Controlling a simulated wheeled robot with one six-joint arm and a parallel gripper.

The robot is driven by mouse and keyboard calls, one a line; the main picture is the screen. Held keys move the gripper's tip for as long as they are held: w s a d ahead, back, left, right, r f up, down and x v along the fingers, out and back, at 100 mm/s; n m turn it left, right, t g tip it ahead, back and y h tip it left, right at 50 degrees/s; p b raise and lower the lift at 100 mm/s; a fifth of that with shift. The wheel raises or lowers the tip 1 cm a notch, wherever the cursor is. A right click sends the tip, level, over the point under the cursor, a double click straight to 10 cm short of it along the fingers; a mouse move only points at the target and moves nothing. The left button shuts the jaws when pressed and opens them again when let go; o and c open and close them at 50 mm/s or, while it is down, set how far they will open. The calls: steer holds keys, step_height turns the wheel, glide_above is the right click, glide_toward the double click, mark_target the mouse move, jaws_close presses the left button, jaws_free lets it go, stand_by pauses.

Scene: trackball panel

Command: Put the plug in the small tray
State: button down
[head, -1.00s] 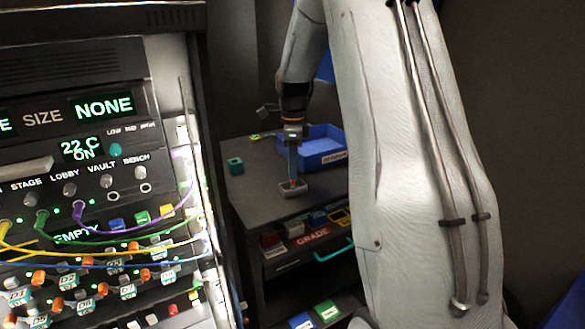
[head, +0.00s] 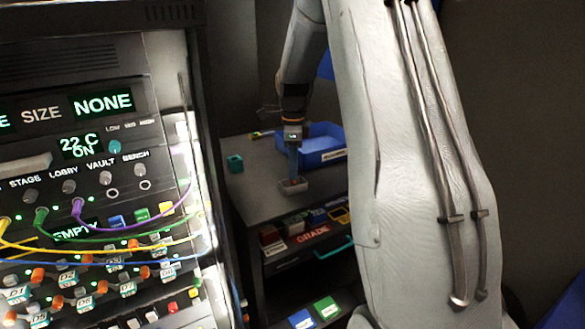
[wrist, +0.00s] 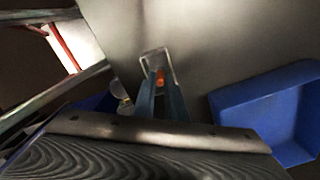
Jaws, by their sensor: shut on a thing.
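My gripper (head: 293,176) points down at the small tray (head: 294,190), a small pale open box on the dark cabinet top. Its blue-grey fingers are shut on the plug, whose orange-red part (wrist: 160,77) shows between the fingertips in the wrist view. The small tray also shows there as a pale rim (wrist: 145,55) around the fingertips. The plug is at or just inside the tray's opening; I cannot tell whether it touches the bottom. The fingers hide most of the plug.
A blue bin (head: 330,157) stands behind the small tray to the right. A teal block (head: 235,163) lies to the left. The cabled panel (head: 100,190) fills the left side. Cabinet top around the tray is mostly clear.

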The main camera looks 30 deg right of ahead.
steer(key=c, duration=1.7)
jaws_free()
steer(key=shift+r+b, duration=1.4)
steer(key=shift+r, duration=2.5)
